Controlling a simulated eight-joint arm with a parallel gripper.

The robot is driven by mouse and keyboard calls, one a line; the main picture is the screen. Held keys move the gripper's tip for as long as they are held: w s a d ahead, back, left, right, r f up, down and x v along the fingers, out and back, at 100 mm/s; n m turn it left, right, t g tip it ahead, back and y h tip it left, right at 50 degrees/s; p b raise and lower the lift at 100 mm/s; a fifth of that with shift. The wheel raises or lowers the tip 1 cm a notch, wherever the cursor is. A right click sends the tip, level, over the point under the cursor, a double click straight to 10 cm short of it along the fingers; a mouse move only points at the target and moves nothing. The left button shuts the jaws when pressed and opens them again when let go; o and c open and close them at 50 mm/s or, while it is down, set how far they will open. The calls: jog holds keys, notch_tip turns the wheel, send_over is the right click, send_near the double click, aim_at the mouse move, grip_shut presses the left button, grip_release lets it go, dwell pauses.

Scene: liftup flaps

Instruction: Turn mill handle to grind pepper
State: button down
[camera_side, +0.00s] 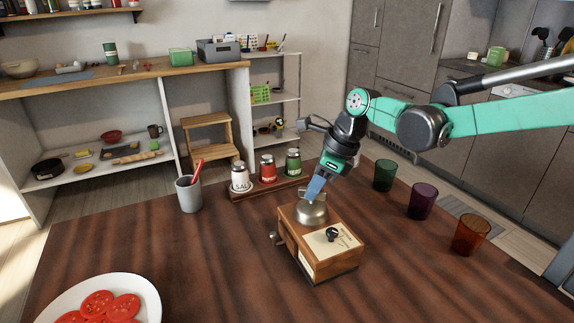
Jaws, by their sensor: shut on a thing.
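The pepper mill (322,258) is a wooden box with a pale label and a domed metal top (311,214), standing upright on the dark wooden table. A small dark knob (332,234) shows at its front upper edge. My gripper (314,194) points down at the top of the dome and is shut on the mill handle there. The fingers hide most of the handle. A plate with tomato slices (147,287) sits at the lower left.
A rack behind the mill holds a white salt shaker (240,178), a red shaker (267,169) and a green one (293,162). A grey cup (189,194) stands left. Green (384,175), purple (422,201) and orange (471,235) glasses stand right. The table's front middle is clear.

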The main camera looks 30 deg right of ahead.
jog(key=m, duration=0.2)
jog(key=m+t+h, duration=0.1)
jog(key=m, duration=0.1)
jog(key=shift+s+m+h, duration=0.1)
jog(key=shift+m+h, duration=0.2)
jog(key=shift+m, duration=0.7)
jog(key=shift+h, duration=0.3)
jog(key=c, duration=0.8)
grip_release()
jog(key=shift+v, duration=2.8)
